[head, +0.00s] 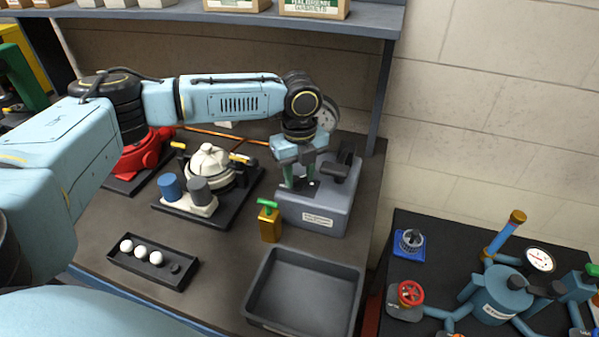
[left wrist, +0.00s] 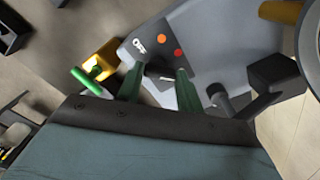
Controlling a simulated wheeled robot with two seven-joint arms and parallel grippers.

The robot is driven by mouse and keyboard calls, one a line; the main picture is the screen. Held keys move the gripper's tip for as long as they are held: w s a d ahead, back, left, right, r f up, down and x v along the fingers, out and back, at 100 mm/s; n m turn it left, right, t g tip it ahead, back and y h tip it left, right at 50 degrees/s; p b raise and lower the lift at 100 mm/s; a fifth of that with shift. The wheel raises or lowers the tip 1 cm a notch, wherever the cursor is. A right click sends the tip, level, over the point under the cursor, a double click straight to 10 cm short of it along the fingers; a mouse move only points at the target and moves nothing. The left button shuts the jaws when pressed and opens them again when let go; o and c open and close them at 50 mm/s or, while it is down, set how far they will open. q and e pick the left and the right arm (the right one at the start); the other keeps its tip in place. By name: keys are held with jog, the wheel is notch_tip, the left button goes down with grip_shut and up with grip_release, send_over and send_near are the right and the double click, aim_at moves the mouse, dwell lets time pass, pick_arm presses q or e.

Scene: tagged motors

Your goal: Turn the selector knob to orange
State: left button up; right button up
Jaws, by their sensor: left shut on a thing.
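The grey control box (head: 318,217) stands at the right end of the bench. In the left wrist view its face (left wrist: 205,45) carries a white OFF mark (left wrist: 138,43), an orange dot (left wrist: 161,38) and a red dot (left wrist: 178,52). My left gripper (head: 299,180) comes down on the box from above, its green fingers on either side of the dark selector knob (left wrist: 160,83). It is shut on the knob. A short white line shows on the knob between the fingers; which mark it points to I cannot tell. My right gripper is out of view.
A yellow block with a green handle (head: 269,224) stands close to the box's left side. A black lever (head: 341,171) is on its right. An empty grey tray (head: 304,290) lies in front, a white-domed motor (head: 210,163) to the left.

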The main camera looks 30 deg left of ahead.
pick_arm(q)
jog(key=n+p, duration=0.4)
jog(key=p, duration=0.2)
jog(key=n+p, duration=0.4)
jog(key=p, duration=0.3)
jog(key=shift+a+r, duration=0.15)
jog(key=n+p, duration=0.1)
jog(key=n, duration=0.1)
jog(key=shift+n, duration=0.4)
jog(key=n, duration=0.5)
jog(key=shift+a, duration=0.15)
jog(key=shift+n, duration=0.3)
jog(key=o, duration=1)
notch_tip(320, 180, up, 13)
jog(key=shift+r+b, duration=0.1)
jog(key=shift+b, duration=0.55)
